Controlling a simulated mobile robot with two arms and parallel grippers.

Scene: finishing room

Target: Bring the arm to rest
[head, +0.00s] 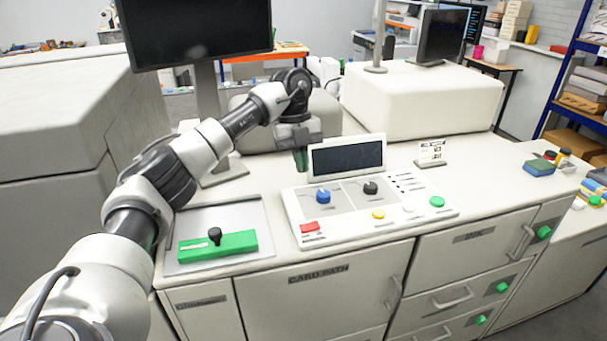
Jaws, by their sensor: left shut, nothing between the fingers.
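My left arm comes in from the lower left and reaches over the machine's worktop. My left gripper (301,160) points down, shut and empty, just behind the left end of the control panel (345,205). It looks apart from the panel's small tilted screen (347,157), though the exact gap is hard to judge. The panel carries a blue knob (322,195), a black knob (370,187), and red, yellow, white and green buttons. My right gripper is not in view.
A green block with a black knob (217,244) sits on a grey plate at the left. A monitor (195,30) stands behind my arm. A small sign (432,151) and a white raised housing (422,98) are at the right.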

